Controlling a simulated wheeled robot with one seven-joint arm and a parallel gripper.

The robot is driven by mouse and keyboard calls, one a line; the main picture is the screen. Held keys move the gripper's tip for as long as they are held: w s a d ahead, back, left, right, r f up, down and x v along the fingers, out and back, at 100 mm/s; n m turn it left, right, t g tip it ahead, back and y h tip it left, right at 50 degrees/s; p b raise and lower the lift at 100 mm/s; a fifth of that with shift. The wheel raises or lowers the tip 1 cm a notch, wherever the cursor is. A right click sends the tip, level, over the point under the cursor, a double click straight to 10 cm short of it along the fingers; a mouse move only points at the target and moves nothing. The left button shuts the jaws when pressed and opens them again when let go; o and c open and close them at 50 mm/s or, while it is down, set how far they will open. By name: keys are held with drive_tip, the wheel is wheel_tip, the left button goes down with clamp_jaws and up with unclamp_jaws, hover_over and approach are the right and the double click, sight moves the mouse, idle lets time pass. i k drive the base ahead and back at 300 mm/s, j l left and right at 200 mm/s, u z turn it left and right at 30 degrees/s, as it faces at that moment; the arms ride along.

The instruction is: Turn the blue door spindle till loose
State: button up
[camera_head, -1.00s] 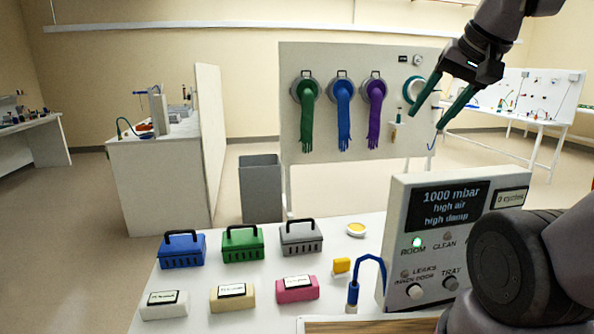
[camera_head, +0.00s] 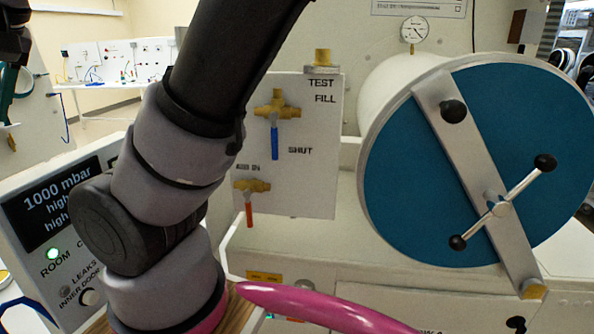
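The large round blue door (camera_head: 400,190) closes the end of a white cylinder on the right. A flat grey bar (camera_head: 455,150) lies across its face, with a black knob near its upper end and a brass piece at its lower end. The spindle (camera_head: 500,208) sits at the middle of the bar. Its thin cross handle slants from lower left to upper right, with a black ball at each end.
My arm fills the left middle. Behind it stands a white valve panel (camera_head: 310,180) with a blue lever (camera_head: 274,143) and a red lever (camera_head: 249,214). A gauge (camera_head: 415,30) tops the cylinder. A pink curved bar (camera_head: 320,308) crosses the bottom. The display box (camera_head: 50,215) reads 1000 mbar.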

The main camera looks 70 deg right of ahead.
sight(500, 206)
drive_tip(key=k+j+z, duration=0.1)
drive_tip(key=z, duration=0.35)
drive_tip(key=k+j+z, duration=0.1)
drive_tip(key=z, duration=0.3)
drive_tip(key=k+j+z, duration=0.15)
drive_tip(key=z, duration=0.7)
drive_tip(key=k+z, duration=0.15)
drive_tip(key=z, duration=0.25)
drive_tip(key=k+z, duration=0.1)
drive_tip(key=z, duration=0.7)
drive_tip(key=k+z, duration=0.15)
drive_tip(key=z, duration=0.25)
drive_tip(key=i+j+z, duration=0.1)
drive_tip(key=i+z, duration=0.25)
drive_tip(key=i, duration=0.2)
drive_tip(key=k+l+z, duration=0.1)
drive_tip(key=k+l, duration=0.5)
